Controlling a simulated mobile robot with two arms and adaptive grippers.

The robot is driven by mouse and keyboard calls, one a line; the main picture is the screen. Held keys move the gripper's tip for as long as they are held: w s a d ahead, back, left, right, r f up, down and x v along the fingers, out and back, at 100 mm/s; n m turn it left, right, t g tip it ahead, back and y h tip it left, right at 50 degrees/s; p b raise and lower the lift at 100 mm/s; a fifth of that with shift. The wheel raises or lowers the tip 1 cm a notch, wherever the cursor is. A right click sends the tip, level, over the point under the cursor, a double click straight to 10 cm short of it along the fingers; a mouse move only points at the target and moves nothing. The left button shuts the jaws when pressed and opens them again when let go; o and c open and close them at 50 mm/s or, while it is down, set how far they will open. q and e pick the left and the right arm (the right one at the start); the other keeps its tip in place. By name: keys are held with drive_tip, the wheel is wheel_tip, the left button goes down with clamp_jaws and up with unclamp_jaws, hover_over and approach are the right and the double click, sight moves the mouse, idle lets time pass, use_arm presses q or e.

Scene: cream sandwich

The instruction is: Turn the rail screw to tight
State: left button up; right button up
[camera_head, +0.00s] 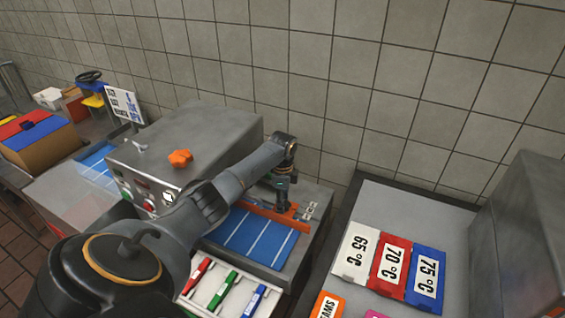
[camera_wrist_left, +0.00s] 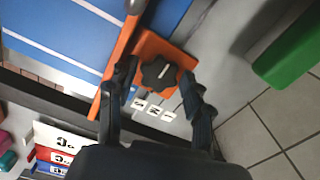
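The rail screw (camera_wrist_left: 157,73) is a black lobed knob with a white pointer mark, on an orange block (camera_wrist_left: 150,45) at the end of an orange rail (camera_wrist_left: 118,60). In the head view the orange rail (camera_head: 262,210) runs beside the blue striped belt (camera_head: 245,240). My left gripper (camera_head: 283,186) is above the block and hides the knob there. In the left wrist view my left gripper (camera_wrist_left: 160,88) is open, with one finger on each side of the knob; contact is not clear. White letter tiles (camera_wrist_left: 153,108) lie beside the knob, too small to read surely. My right gripper is not in view.
A grey machine housing (camera_head: 190,140) with an orange knob (camera_head: 180,158) stands left of the belt. Temperature cards (camera_head: 390,270) lie on a grey counter to the right. A tray with coloured markers (camera_head: 222,288) is in front. A tiled wall stands behind.

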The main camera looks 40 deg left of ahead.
use_arm(q)
wheel_tip(320, 180, up, 12)
idle(0.7)
idle(0.5)
